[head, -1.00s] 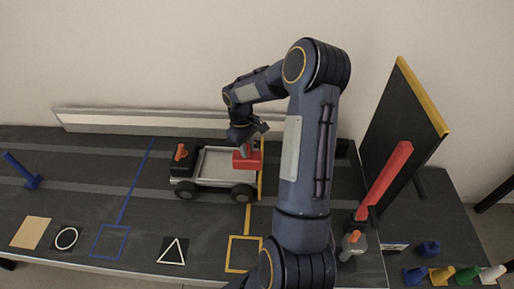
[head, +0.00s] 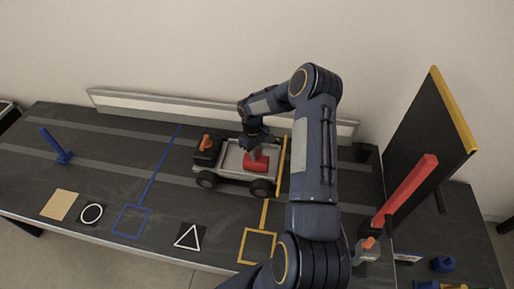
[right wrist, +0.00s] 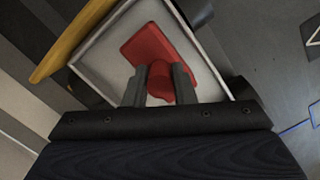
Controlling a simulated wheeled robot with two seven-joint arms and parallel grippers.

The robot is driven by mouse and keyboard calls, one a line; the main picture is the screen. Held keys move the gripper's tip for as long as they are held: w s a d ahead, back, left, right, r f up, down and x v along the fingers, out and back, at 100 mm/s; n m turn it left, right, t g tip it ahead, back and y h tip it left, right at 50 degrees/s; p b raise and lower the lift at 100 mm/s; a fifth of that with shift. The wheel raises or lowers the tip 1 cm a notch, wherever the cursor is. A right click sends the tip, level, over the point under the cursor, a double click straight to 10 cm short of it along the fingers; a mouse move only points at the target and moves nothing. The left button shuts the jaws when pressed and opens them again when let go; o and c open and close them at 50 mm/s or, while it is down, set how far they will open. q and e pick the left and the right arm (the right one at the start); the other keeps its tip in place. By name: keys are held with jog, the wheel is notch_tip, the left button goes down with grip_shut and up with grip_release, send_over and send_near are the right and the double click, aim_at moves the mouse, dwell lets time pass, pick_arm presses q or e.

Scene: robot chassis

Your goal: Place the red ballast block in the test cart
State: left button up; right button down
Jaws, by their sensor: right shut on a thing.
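The red ballast block (head: 258,165) is at the right end of the test cart's tray. My right gripper (head: 254,152) comes down over the tray from above, shut on the block. In the right wrist view the two fingers (right wrist: 158,88) close on a raised red grip of the block (right wrist: 150,48), whose flat body lies within the tray's pale walls. I cannot tell whether the block touches the tray floor. The test cart (head: 232,162) is a small wheeled cart with a grey tray and a black front with an orange knob. My left gripper is out of view.
A dark panel with a yellow edge (head: 430,150) and a red bar (head: 406,190) stand at the right. A blue post (head: 58,150) stands at the left. The lane left of the cart is clear.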

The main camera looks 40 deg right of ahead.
jog(key=shift+w, duration=0.1)
jog(key=c, duration=1.2)
grip_release()
jog(key=shift+f, duration=0.1)
